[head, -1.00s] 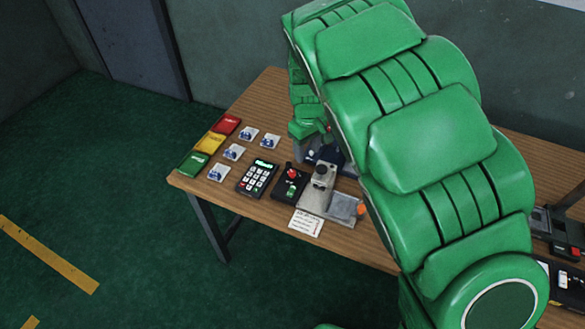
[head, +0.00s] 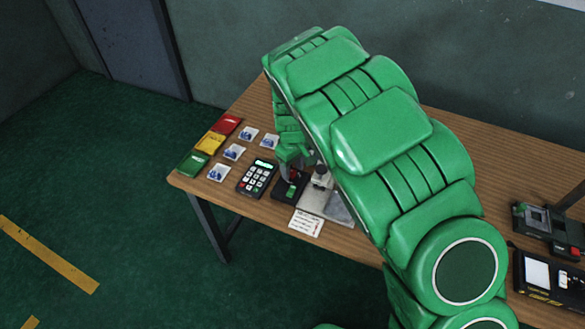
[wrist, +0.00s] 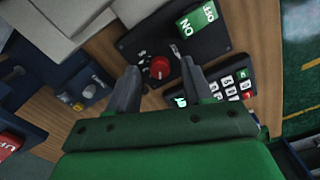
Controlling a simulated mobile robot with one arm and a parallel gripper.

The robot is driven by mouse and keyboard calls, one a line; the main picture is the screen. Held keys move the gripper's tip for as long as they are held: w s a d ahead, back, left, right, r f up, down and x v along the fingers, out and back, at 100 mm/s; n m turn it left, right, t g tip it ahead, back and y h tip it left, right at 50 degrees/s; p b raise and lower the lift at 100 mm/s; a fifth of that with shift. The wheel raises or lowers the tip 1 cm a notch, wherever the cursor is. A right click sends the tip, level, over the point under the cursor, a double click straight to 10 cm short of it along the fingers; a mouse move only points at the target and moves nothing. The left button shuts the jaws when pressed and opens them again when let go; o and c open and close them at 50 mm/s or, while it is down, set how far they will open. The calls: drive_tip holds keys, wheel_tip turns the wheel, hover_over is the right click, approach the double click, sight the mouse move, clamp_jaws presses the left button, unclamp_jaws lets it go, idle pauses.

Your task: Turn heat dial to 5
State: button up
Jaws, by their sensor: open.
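A round red knob (wrist: 160,67) sits on a black control box (wrist: 128,44) beside a green on/off switch (wrist: 197,20). It looks like the heat dial, but no numbers can be read. My gripper (wrist: 158,74) is open, its two fingers apart with the red knob showing between their tips. I cannot tell whether either finger touches it. In the head view the black box (head: 284,192) lies on the table, with my gripper (head: 291,168) over it and hiding part of it.
A black keypad (head: 257,178) stands just left of the box, close to one finger. A grey metal device (head: 320,180) stands close on the right. A paper note (head: 306,223) lies in front. Red, yellow and green packs and several small cards lie farther left.

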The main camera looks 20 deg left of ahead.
drive_tip(key=shift+f, duration=0.4)
clamp_jaws()
